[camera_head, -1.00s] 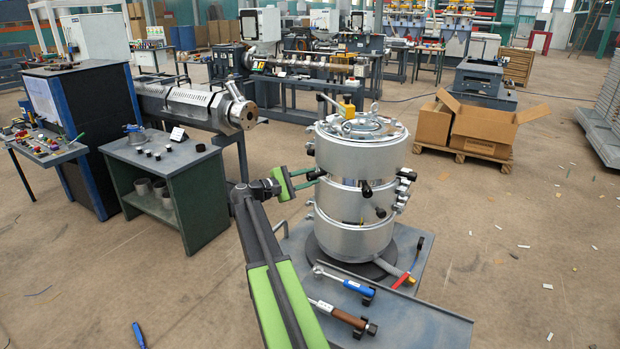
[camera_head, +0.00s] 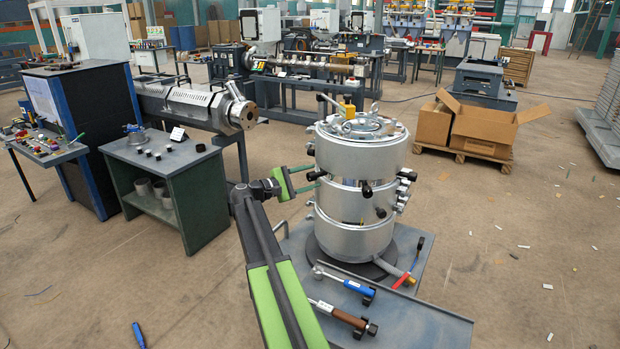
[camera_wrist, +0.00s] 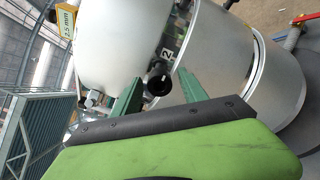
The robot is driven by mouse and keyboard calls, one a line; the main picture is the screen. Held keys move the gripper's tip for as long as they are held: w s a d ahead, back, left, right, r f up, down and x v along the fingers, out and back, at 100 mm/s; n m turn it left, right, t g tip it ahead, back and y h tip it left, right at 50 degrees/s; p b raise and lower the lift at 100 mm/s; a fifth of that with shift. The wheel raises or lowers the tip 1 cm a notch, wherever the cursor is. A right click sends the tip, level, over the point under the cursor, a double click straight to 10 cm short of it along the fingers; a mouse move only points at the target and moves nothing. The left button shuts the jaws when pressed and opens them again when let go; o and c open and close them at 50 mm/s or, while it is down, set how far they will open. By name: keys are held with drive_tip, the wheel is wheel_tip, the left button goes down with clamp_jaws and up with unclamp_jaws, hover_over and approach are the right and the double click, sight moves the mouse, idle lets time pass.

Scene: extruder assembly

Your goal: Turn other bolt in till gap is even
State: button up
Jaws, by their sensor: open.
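The silver stacked die (camera_head: 345,240) stands upright with black-headed bolts around its side. One bolt (camera_head: 316,175) on its left side faces my gripper (camera_head: 313,181), and another black bolt (camera_head: 366,191) sticks out at the front. The die's silver wall (camera_wrist: 215,60) fills the wrist view behind. The gap's evenness cannot be judged.
A yellow "2.5 mm" block (camera_wrist: 66,18) sits at the die's top. A blue-handled wrench (camera_head: 345,283) and a brown-handled tool (camera_head: 340,315) lie on the grey cart (camera_head: 425,320). A green-grey bench (camera_head: 190,165) stands left, with open floor between.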

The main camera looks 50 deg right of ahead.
drive_tip(key=v, duration=1.7)
drive_tip(key=shift+a, duration=0.2)
drive_tip(key=shift+r, duration=0.1)
drive_tip(key=s+a+f+t+y, duration=0.2)
drive_tip(key=s+a+f+y, duration=0.25)
drive_tip(key=a+f, duration=0.55)
drive_tip(key=s+a+f+t+y, duration=0.25)
drive_tip(key=a+f+y, duration=0.25)
drive_tip(key=a+f, duration=0.45)
drive_tip(key=s+a+f+m+y, duration=0.2)
drive_tip(key=s+a+y, duration=0.15)
drive_tip(key=a, duration=0.55)
drive_tip(key=s+a+f+m+y, duration=0.2)
drive_tip(key=a+y, duration=0.3)
drive_tip(key=a, duration=0.5)
wheel_tip(320, 180, up, 17)
drive_tip(key=p, duration=1.7)
drive_tip(key=shift+s+d+h, duration=0.2)
drive_tip(key=shift+h, duration=0.1)
